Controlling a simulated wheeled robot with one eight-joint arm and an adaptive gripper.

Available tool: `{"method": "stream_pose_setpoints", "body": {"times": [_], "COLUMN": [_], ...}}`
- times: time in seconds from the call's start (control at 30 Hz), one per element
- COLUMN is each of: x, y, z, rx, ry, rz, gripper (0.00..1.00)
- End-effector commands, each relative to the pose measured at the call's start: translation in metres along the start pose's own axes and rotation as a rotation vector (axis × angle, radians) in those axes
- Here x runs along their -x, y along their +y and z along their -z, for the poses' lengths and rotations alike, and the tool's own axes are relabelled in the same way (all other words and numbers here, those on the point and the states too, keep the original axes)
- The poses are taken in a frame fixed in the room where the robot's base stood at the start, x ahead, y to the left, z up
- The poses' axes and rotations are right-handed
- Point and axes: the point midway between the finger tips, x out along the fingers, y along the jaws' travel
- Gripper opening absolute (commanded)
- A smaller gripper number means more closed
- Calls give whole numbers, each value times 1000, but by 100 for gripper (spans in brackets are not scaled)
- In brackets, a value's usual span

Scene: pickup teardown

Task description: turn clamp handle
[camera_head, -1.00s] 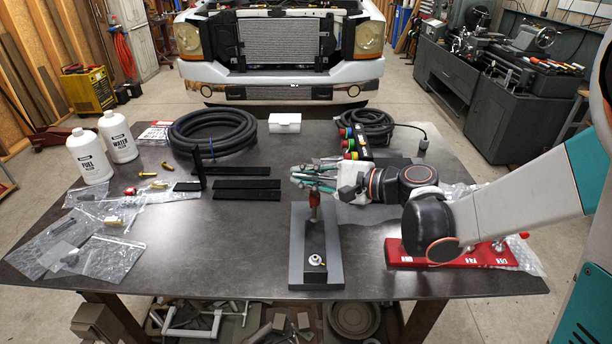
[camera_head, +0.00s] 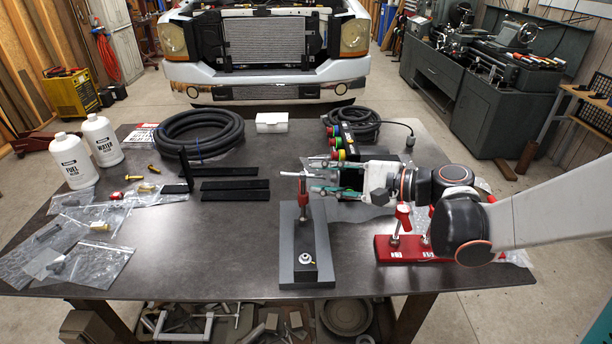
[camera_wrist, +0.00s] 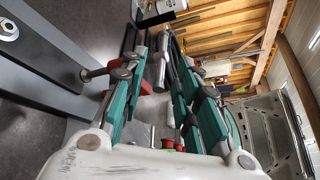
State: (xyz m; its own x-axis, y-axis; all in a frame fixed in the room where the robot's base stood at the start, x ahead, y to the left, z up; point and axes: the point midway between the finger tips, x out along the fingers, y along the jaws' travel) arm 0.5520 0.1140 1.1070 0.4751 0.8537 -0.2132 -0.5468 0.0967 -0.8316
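A clamp stands on a grey base plate (camera_head: 318,262) at the table's middle front. Its upright red part (camera_head: 303,197) carries a light metal bar (camera_head: 292,174) at its top. My gripper (camera_head: 314,175) comes from the right and is open, its teal-sided fingers spread apart just right of the clamp's top. In the wrist view, both fingers (camera_wrist: 152,58) stand apart. A short metal rod (camera_wrist: 95,74) and some red show beside the left finger, which partly hides them. I cannot tell whether a finger touches the clamp.
A red base (camera_head: 405,250) with red-handled clamps lies right, under my arm. Black bars (camera_head: 235,190), a coiled hose (camera_head: 199,132) and a box with coloured buttons (camera_head: 340,145) lie behind. Bags and white bottles (camera_head: 75,160) are left.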

Motion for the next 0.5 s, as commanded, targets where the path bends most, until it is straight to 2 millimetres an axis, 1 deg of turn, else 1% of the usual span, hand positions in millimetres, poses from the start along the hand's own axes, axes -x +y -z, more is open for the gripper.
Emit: {"method": "stream_pose_setpoints", "body": {"times": [0.03,0.2,0.33,0.5], "x": [10,30,37,38], "y": [0,0,0,0], "z": [1,0,0,0], "rx": [-1,-1,0,0], "ry": [3,2,0,-1], "rz": [2,1,1,0], "gripper": [29,29,29,29]}}
